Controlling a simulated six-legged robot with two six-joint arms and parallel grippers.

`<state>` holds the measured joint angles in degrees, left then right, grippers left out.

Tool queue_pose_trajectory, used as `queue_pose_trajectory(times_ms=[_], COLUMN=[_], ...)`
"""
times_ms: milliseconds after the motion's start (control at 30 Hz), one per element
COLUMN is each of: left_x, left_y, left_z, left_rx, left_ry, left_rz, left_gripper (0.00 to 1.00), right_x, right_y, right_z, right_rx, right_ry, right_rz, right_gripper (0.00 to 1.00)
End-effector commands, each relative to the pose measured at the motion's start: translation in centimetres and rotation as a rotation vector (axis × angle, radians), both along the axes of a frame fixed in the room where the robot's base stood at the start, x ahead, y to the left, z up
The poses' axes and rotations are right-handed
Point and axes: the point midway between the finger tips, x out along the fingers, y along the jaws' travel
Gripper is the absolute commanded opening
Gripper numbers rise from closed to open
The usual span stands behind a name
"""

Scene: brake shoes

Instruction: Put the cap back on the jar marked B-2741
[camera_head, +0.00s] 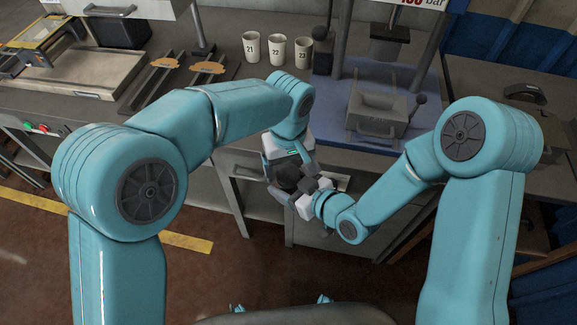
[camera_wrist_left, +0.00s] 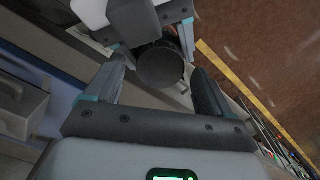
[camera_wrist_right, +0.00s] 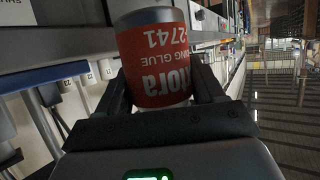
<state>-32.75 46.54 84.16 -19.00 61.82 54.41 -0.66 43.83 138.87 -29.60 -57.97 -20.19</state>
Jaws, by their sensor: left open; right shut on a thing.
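A jar (camera_wrist_right: 152,60) with a red label, reading upside down "2741" and "GLUE", is between the fingers of my right gripper (camera_wrist_right: 158,88), which is shut on it. In the head view my right gripper (camera_head: 308,187) meets my left gripper (camera_head: 287,165) near the bench front. A dark round end (camera_wrist_left: 160,68) shows between the spread fingers of my left gripper (camera_wrist_left: 160,75); they look apart from it. I cannot tell whether this end is the jar's base or a cap. No separate cap is recognizable. The jar is mostly hidden in the head view.
Paper cups marked 21 (camera_head: 251,47), 22 (camera_head: 277,50) and 23 (camera_head: 302,52) stand on the bench. A press with a grey block (camera_head: 379,112) is right of them. Orange-brown pieces (camera_head: 165,63) lie on dark rails at the left, beside a metal tray (camera_head: 85,75).

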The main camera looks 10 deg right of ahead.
Motion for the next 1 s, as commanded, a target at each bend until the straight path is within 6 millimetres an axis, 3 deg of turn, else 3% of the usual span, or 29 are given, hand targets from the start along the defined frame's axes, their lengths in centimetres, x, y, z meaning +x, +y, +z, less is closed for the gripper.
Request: queue_pose_trajectory(times_ms=[233,533,600,833,1000], left_x=[0.1,0.0,0.0,0.1,0.0], left_y=[0.0,0.0,0.0,-0.1,0.0], left_z=[3.4,3.8,3.9,6.7,7.4], left_rx=[-0.002,-0.001,-0.001,-0.002,-0.002], left_ry=[-0.004,-0.001,-0.001,-0.002,0.000], left_rz=[0.000,0.000,0.004,0.226,0.288], left_gripper=[0.83,0.83,0.78,0.78,0.78], right_x=[0.0,0.0,0.1,0.0,0.0], right_y=[0.0,0.0,0.0,0.0,0.0], right_z=[0.1,0.1,0.1,0.1,0.1], right_rx=[0.000,0.000,0.000,0.000,0.000], right_ry=[-0.002,-0.002,-0.002,-0.002,-0.002], right_rz=[-0.001,-0.001,-0.001,-0.001,-0.001], right_gripper=[0.00,0.00,0.00,0.00,0.00])
